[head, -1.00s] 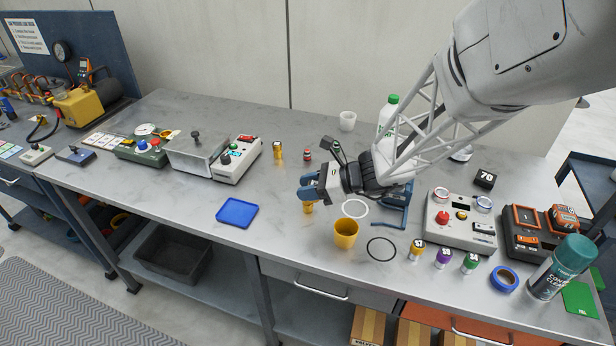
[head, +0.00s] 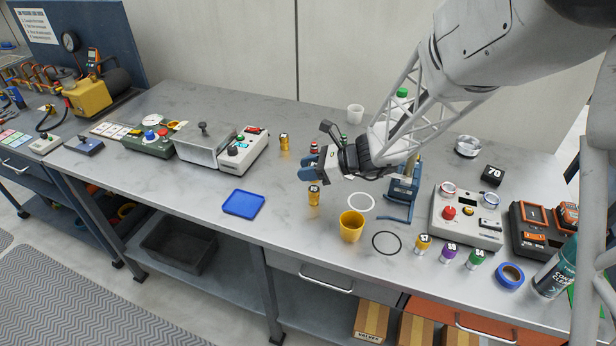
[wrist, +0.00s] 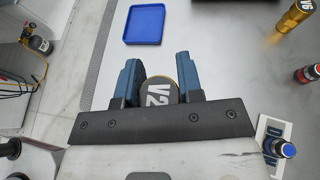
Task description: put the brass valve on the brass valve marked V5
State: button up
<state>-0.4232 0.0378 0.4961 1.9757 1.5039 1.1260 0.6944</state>
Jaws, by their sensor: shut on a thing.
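My gripper (head: 304,169) is shut on a brass valve (wrist: 158,91), whose grey top marked V2 shows between the blue fingers in the wrist view. In the head view the fingers hide this held valve. Another brass valve (head: 313,196) stands upright on the bench, just below the fingers in the head view; its mark is too small to read surely. A further brass valve (head: 284,142) stands farther back, and the wrist view shows it at the top right (wrist: 296,20), its mark looking like V6.
A yellow cup (head: 351,227), a white ring (head: 360,203) and a black ring (head: 387,242) lie right of the gripper. A blue tray (head: 243,204) is to the left. A red-and-black can (head: 314,147) is behind. Purple (head: 449,252) and green (head: 475,258) ones stand front right.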

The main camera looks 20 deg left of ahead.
jog(key=shift+f, duration=1.4)
jog(key=shift+f, duration=0.2)
jog(key=o, duration=1)
jog(key=shift+r, duration=0.15)
jog(key=shift+d, duration=0.1)
jog(key=shift+v, duration=5.95)
